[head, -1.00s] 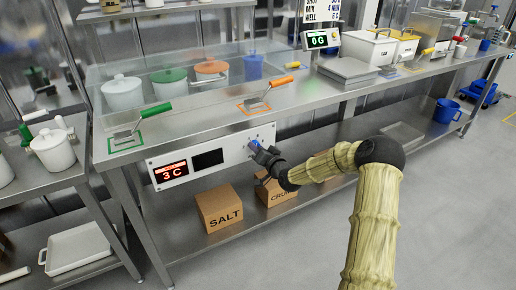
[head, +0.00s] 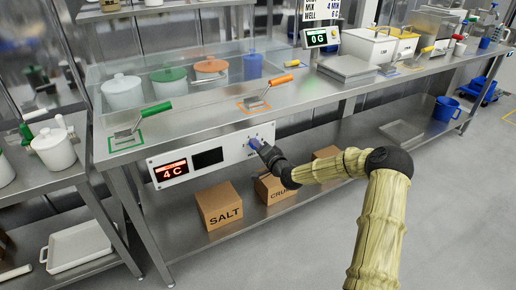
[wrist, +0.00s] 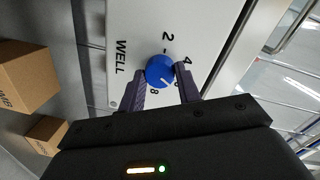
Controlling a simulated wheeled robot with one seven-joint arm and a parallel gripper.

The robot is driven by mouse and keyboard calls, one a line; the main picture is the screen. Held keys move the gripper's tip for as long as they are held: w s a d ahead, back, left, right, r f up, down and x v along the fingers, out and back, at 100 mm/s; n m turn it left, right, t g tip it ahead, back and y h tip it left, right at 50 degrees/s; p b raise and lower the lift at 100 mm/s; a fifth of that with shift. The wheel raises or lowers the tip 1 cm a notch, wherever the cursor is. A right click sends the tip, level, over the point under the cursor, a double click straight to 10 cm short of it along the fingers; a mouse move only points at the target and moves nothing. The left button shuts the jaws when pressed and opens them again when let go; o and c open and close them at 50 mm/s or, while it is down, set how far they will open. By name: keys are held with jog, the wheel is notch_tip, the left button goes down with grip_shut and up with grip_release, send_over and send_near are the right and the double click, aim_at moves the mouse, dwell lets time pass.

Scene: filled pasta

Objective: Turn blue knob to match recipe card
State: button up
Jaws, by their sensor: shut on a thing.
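The blue knob (wrist: 160,70) is on a white panel marked WELL, with numbers around it, in the wrist view. My gripper (wrist: 160,82) has one dark finger on each side of the knob and is shut on it. A pale pointer line shows on the knob's lower right part, towards the partly hidden higher numbers. In the head view my gripper (head: 262,148) is at the panel's right end and mostly covers the knob. The red display (head: 171,171) reads 4 C. The recipe card (head: 320,10) is cut off at the top edge; MIX and WELL show.
The white panel (head: 226,155) hangs under the front edge of the steel counter (head: 200,120). A dark blank display (head: 207,158) sits mid-panel. A SALT box (head: 219,205) and other cardboard boxes stand on the shelf below.

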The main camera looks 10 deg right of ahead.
jog(key=shift+s+a+f, duration=0.1)
jog(key=shift+f, duration=0.05)
jog(key=o, duration=1)
jog(key=p+v, duration=0.1)
jog(key=v, duration=1.6)
jog(key=shift+s, duration=0.15)
